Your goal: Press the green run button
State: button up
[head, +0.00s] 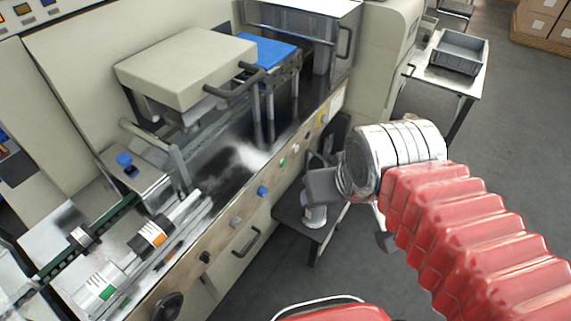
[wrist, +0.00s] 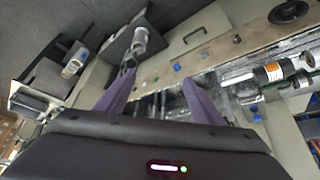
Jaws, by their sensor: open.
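The green run button (head: 283,162) is a small round button on the wrapper's beige front panel, in a row with other controls. In the wrist view a small greenish spot (wrist: 155,79) on the panel, between the finger tips, looks like it. My gripper (head: 316,178) is in front of the panel, to the right of the button in the head view and apart from it. In the wrist view my gripper (wrist: 158,77) shows two purple-grey fingers spread apart with nothing held between them.
A blue knob (head: 262,190), a grey knob (head: 235,222) and a yellow control (head: 322,118) share the panel. A handle (head: 246,243) sticks out below. A small dark table (head: 293,222) with a white roll stands under my gripper. The floor at right is open.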

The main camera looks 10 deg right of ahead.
grip_shut()
dwell(0.6)
dwell(0.8)
